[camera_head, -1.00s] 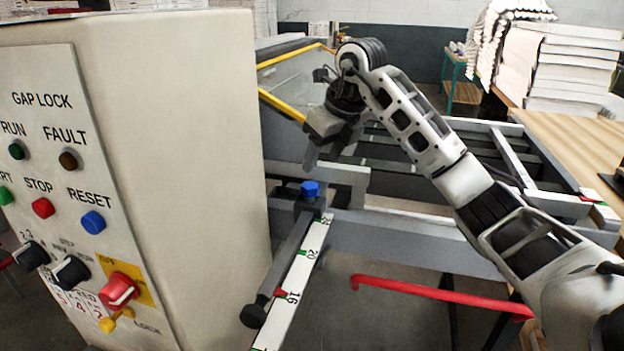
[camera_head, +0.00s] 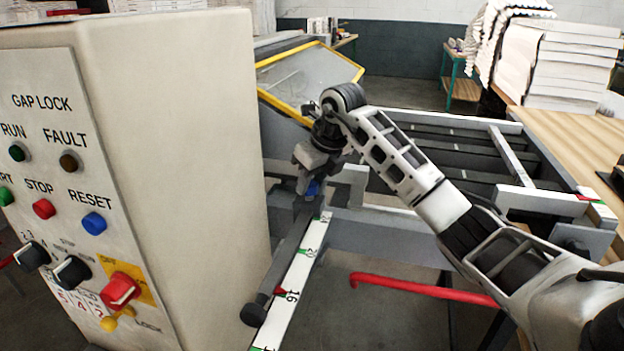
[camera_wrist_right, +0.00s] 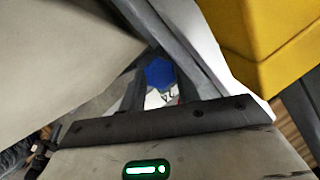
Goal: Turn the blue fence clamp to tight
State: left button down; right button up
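The blue fence clamp (camera_head: 314,188) is a small knob at the far end of the fence rail with the numbered white scale. In the head view it is partly hidden behind my right gripper (camera_head: 308,184), which points down over it. In the right wrist view the blue clamp (camera_wrist_right: 160,73) shows between the two fingers of the gripper (camera_wrist_right: 158,88). The fingers are apart, with part of the white scale visible between them. I cannot tell whether either finger touches the knob. My left gripper is not in view.
A control cabinet (camera_head: 180,120) with buttons and knobs stands close on the left. The numbered scale (camera_head: 292,288) runs toward me, with a black knob (camera_head: 253,315) beside it. A red bar (camera_head: 415,288) lies low on the right. A yellow-framed clear guard (camera_head: 305,80) stands behind.

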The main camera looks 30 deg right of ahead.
jog(key=shift+r+m, duration=0.1)
jog(key=shift+m, duration=0.3)
jog(key=m+h+p, duration=0.1)
jog(key=m, duration=0.2)
jog(key=shift+a+h, duration=0.15)
jog(key=shift+h, duration=0.15)
jog(key=m, duration=0.2)
jog(key=m+h, duration=0.1)
jog(key=m, duration=0.1)
jog(key=shift+w+a+g+h, duration=0.15)
jog(key=shift+g+h, duration=0.15)
jog(key=m+g+h, duration=0.1)
jog(key=m, duration=0.4)
jog(key=shift+w+a, duration=0.1)
jog(key=shift+w+m+g+h, duration=0.1)
jog(key=shift+m+g+h, duration=0.55)
jog(key=shift+m, duration=1.15)
jog(key=o, duration=1)
